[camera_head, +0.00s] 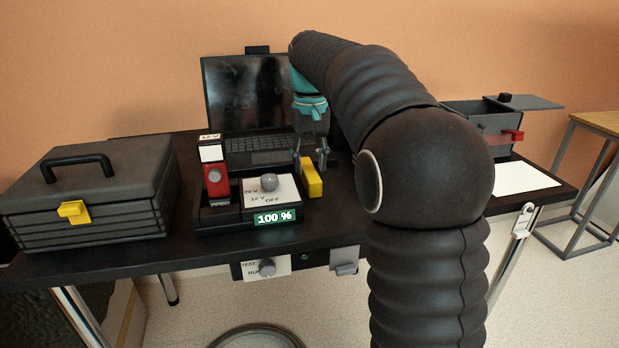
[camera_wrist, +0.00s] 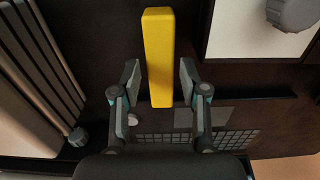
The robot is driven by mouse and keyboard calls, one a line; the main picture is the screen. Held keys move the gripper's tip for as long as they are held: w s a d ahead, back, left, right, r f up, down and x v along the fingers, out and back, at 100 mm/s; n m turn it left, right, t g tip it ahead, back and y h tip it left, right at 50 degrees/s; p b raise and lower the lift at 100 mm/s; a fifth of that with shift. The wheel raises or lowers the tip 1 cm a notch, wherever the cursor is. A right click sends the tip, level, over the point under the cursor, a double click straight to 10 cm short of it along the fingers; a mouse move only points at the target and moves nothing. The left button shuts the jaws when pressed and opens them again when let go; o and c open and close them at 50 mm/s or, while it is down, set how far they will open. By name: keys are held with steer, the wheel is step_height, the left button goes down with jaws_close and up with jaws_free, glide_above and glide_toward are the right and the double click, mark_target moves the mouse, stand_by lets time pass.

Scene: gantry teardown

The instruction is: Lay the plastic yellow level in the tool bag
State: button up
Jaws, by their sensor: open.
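The yellow level (camera_head: 312,177) is a short, plain bar lying on the dark table, just right of the charger unit. In the wrist view the level (camera_wrist: 158,45) points away from me, its near end between the fingers. My gripper (camera_head: 311,153) is above and behind the level, pointing down. In the wrist view my gripper (camera_wrist: 158,82) is open, with one finger on each side of the bar and gaps between. I cannot clearly identify a tool bag. A round rim (camera_head: 256,329) shows on the floor at the bottom edge, mostly cut off.
A charger unit (camera_head: 205,220) with a knob and "100 %" display stands left of the level. A laptop (camera_head: 256,148) is behind. A grey toolbox (camera_head: 110,165) with a yellow latch is at left. An open grey box (camera_head: 480,122) and white sheet (camera_head: 526,177) are at right.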

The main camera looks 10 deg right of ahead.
steer(key=shift+w+f, duration=0.1)
steer(key=shift+f, duration=1.25)
jaws_close()
steer(key=shift+r, duration=0.1)
